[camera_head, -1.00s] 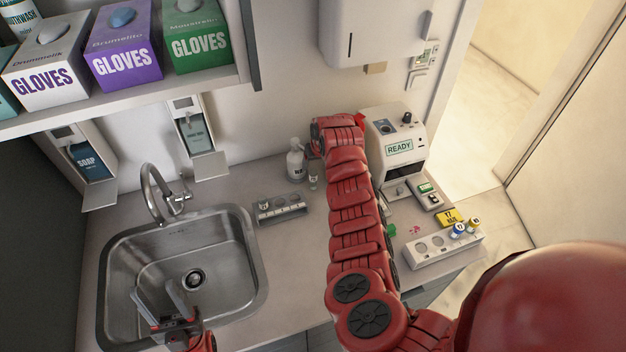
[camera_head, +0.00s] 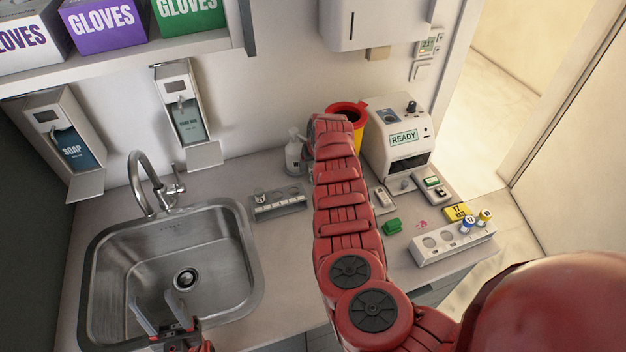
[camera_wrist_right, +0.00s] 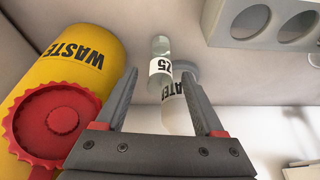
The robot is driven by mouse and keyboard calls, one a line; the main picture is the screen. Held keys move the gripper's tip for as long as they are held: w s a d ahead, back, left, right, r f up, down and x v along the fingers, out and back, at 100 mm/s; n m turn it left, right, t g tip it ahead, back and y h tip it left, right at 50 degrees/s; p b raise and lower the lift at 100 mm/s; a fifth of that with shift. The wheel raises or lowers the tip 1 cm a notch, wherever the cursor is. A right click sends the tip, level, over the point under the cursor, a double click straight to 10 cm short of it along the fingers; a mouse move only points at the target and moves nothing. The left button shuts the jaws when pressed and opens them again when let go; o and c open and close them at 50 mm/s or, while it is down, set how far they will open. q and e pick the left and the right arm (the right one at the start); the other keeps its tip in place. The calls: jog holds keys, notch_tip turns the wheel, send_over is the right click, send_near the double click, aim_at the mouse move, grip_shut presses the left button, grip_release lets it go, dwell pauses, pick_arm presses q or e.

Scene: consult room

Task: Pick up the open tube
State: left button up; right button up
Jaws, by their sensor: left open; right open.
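My left gripper (camera_head: 158,300) is open and empty over the sink (camera_head: 215,240).
A yellow waste bin (camera_wrist_right: 88,60) with a red lid stands close to the right gripper. A grey rack (camera_head: 279,205) sits left of my right arm.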

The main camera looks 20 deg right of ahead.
jog(key=shift+r, duration=0.1)
jog(key=shift+c, duration=0.2)
grip_shut()
